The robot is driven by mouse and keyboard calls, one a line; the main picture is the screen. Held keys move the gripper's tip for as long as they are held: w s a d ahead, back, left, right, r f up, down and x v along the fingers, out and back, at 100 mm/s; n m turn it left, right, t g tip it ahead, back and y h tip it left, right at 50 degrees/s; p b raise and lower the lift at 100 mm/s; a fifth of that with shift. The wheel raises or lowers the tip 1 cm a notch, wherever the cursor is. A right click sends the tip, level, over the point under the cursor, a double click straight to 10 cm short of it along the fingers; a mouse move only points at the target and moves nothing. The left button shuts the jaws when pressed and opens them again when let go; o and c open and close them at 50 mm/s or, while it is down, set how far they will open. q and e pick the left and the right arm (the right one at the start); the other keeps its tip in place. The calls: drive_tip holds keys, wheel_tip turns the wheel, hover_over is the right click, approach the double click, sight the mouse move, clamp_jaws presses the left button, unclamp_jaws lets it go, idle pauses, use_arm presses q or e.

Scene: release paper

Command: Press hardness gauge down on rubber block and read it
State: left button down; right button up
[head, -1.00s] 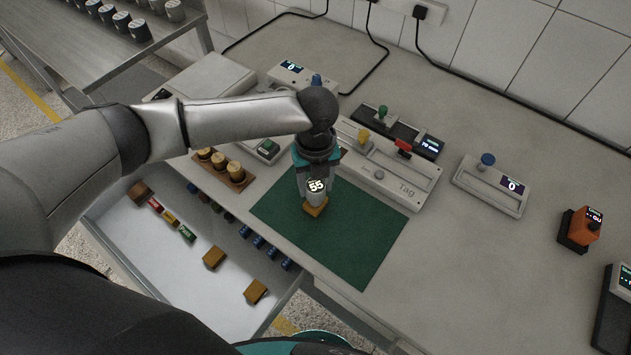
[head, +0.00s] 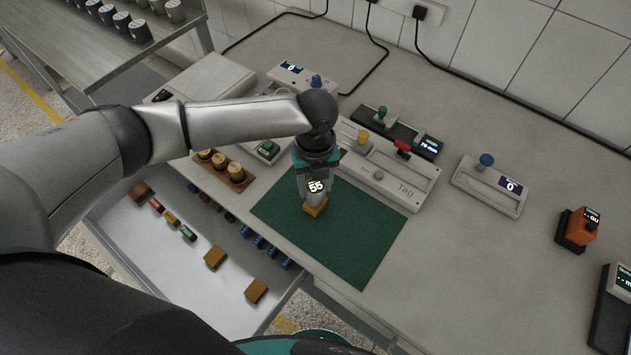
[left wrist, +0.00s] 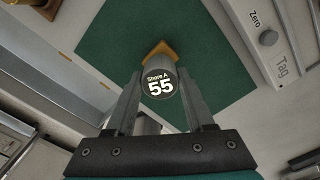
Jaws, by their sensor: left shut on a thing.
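The hardness gauge (head: 316,187) is a round grey tool with a dark face that reads "55". In the left wrist view the gauge (left wrist: 160,86) shows "Shore A 55". The rubber block (head: 315,208) is tan and lies on the green mat (head: 350,245); in the left wrist view the block (left wrist: 161,48) shows just past the gauge. My left gripper (head: 313,190) is shut on the gauge, which stands over the block and appears to touch it. The contact itself is mostly hidden. My right gripper is not in view.
An open drawer (head: 180,275) at the front left holds small blocks and bottles. A wooden rack with weights (head: 222,172) stands left of the mat. The Tag device (head: 395,190) and a blue-knobbed device (head: 490,188) stand behind and right. The mat's right side is clear.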

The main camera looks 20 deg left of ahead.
use_arm(q)
drive_tip(key=shift+s, duration=0.15)
drive_tip(key=shift+c, duration=1)
unclamp_jaws()
drive_tip(key=shift+r, duration=0.1)
wheel_tip(320, 180, up, 15)
drive_tip(key=p, duration=0.1)
